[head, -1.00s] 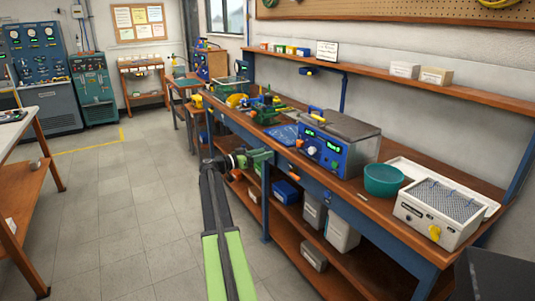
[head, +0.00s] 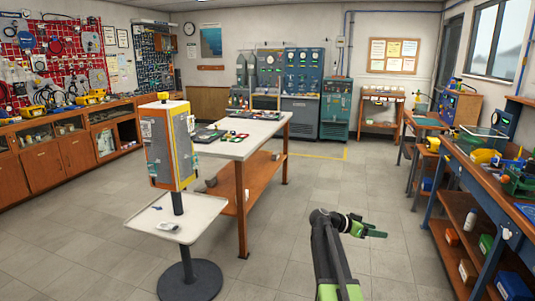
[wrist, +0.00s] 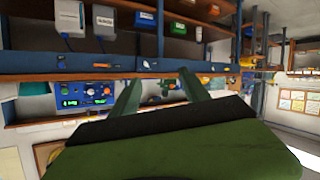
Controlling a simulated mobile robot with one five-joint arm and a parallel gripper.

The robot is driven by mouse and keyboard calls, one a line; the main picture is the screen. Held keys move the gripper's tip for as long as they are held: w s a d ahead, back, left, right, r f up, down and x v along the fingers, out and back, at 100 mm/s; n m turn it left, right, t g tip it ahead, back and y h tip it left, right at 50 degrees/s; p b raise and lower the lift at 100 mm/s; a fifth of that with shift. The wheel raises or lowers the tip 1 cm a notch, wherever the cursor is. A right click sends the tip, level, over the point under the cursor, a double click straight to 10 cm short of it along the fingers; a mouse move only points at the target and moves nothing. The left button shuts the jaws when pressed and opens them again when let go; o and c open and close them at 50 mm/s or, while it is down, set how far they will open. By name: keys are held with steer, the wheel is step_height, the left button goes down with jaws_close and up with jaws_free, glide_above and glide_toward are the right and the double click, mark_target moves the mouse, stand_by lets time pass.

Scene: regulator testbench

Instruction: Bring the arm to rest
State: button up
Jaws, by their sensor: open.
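My gripper (head: 372,231) is at the end of my green and black arm, low in the middle right of the head view. It points right, toward the blue-framed workbench (head: 470,190), with open floor between them. In the wrist view my gripper (wrist: 157,88) shows two dark green fingers spread apart with nothing held between them. The wrist picture is turned upside down and faces the workbench and its lower shelf.
A white table (head: 262,128) stands left of centre. A pedestal stand (head: 176,218) with a tray and an orange-edged box is nearer. Blue and teal cabinets (head: 301,95) line the back. The tiled floor around my arm is clear.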

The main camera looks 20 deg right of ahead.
steer(key=s+a+f+n+t+y, duration=0.1)
steer(key=s+a+f+n+y, duration=0.15)
steer(key=a+f, duration=0.75)
steer(key=s+a+f+n+t+y, duration=0.1)
steer(key=a+n+y, duration=0.3)
steer(key=a, duration=1.3)
steer(key=s+a+f+n+g+y, duration=0.15)
steer(key=s+a+n+y, duration=0.3)
steer(key=a, duration=0.45)
steer(key=s+a+f+n+t+y, duration=0.1)
steer(key=s+a+f+n+y, duration=0.2)
steer(key=s+a+n, duration=0.35)
step_height(320, 180, up, 16)
steer(key=w+a+m+p, duration=0.1)
steer(key=p, duration=1.4)
steer(key=shift+w+a+f, duration=0.15)
steer(key=shift+w+f, duration=0.1)
steer(key=shift+w, duration=0.05)
steer(key=shift+f+g, duration=0.15)
steer(key=shift+g, duration=0.1)
steer(key=shift+c, duration=0.3)
